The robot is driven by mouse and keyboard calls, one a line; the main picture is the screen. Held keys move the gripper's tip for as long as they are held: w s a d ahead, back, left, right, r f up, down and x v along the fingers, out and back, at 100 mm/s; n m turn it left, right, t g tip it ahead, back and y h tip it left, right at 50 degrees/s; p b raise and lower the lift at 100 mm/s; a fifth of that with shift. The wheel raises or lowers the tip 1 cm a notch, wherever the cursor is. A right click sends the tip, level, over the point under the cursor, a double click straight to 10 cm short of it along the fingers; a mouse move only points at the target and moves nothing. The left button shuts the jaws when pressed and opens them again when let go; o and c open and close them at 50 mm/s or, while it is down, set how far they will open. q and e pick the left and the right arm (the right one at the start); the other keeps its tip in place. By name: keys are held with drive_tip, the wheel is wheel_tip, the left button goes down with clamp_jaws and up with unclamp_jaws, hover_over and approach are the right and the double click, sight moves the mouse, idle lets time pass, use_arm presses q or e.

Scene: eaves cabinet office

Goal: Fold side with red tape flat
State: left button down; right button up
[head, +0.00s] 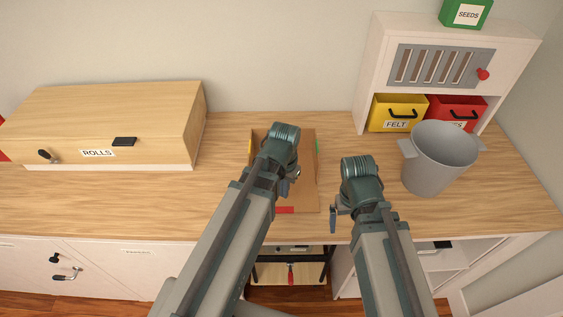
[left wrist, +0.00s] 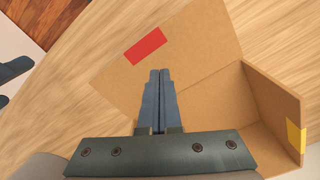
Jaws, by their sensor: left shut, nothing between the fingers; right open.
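A brown cardboard piece (head: 304,180) lies on the wooden worktop. Its red tape (head: 286,210) is at the front edge, yellow tape (head: 250,147) at the left and green tape (head: 317,146) at the right. The red-tape flap (left wrist: 195,38) looks spread outward in the left wrist view, with the red tape (left wrist: 146,46) on it. The yellow tape (left wrist: 296,137) is on a side that stands up there. My left gripper (left wrist: 160,74) is shut and empty over the cardboard, beside the red tape; contact is unclear. My right gripper (head: 334,220) is open, right of the cardboard near the worktop's front edge.
A grey bucket (head: 428,165) stands at the right, before a white cabinet (head: 374,60) with yellow (head: 388,112) and red (head: 468,104) bins. A wooden ROLLS box (head: 130,115) is at the left. Worktop between box and cardboard is clear.

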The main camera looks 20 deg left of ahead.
sight(284, 200)
use_arm(q)
wheel_tip(284, 200, up, 8)
drive_tip(key=p, duration=0.7)
drive_tip(key=s+d+f+m+y+b, duration=0.1)
drive_tip(key=s+d+f+b, duration=0.3)
drive_tip(key=s+d, duration=0.2)
drive_tip(key=shift+d+f, duration=0.2)
drive_tip(key=shift+d, duration=0.85)
drive_tip(key=shift+s, duration=0.1)
idle(0.5)
